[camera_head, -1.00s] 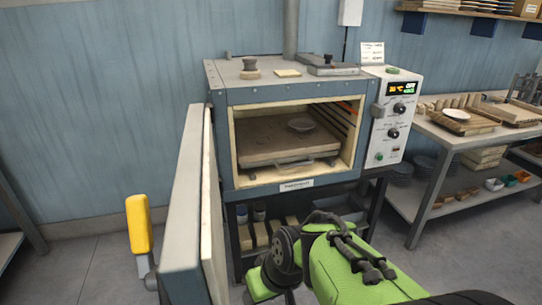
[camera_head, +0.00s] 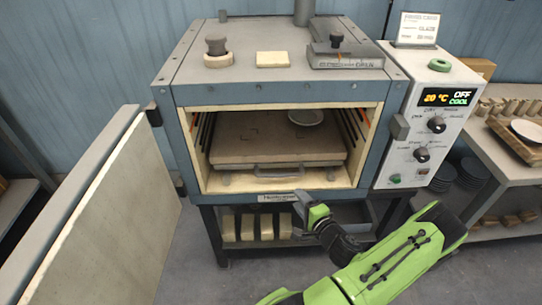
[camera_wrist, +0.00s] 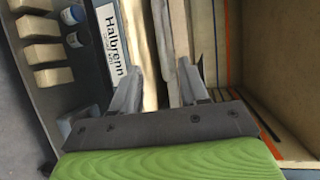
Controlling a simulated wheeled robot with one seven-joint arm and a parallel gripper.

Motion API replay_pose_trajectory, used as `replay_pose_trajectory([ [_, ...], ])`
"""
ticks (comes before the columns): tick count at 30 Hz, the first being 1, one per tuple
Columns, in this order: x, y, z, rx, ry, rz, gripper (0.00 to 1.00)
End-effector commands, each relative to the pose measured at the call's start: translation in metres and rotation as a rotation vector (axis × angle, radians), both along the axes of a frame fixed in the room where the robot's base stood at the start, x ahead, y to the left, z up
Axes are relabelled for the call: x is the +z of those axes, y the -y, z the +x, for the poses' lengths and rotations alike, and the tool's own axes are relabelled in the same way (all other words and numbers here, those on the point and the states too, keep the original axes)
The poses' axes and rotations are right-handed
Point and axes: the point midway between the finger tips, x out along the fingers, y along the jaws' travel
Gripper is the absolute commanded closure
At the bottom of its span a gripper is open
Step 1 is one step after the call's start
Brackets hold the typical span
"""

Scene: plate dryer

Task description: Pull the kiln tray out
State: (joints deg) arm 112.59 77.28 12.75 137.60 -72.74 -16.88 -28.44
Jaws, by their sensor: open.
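The kiln tray (camera_head: 270,145) is a brown slab inside the open kiln (camera_head: 180,125), with a metal handle (camera_head: 282,171) along its front edge. A small pale dish (camera_head: 306,117) rests on it near the back. My gripper (camera_head: 302,203) is in front of the kiln's lower front edge, below and a little right of the handle. In the wrist view my gripper (camera_wrist: 160,72) has its two fingers apart, pointing at the kiln mouth beside the name label (camera_wrist: 110,38). I cannot tell whether the handle lies between the fingers.
The kiln door (camera_head: 95,225) stands wide open on the left. The control panel (camera_head: 428,125) on the right reads 20 °C, OFF and COOL. A shelf below the kiln holds pale blocks (camera_head: 265,227). A side table (camera_head: 490,160) with dishes stands right.

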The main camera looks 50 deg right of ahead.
Motion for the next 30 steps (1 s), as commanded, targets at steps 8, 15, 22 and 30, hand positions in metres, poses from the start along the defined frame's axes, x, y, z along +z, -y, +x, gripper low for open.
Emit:
replay_pose_trajectory([
  [8, -0.010, 0.018, 0.026, -0.027, 0.010, 0.005, 0.56],
  [15, -0.022, 0.044, 0.080, -0.026, 0.009, 0.005, 0.56],
  [22, -0.030, 0.065, 0.123, -0.028, 0.010, 0.006, 0.56],
  [30, -0.033, 0.071, 0.135, -0.030, 0.011, 0.011, 0.56],
])
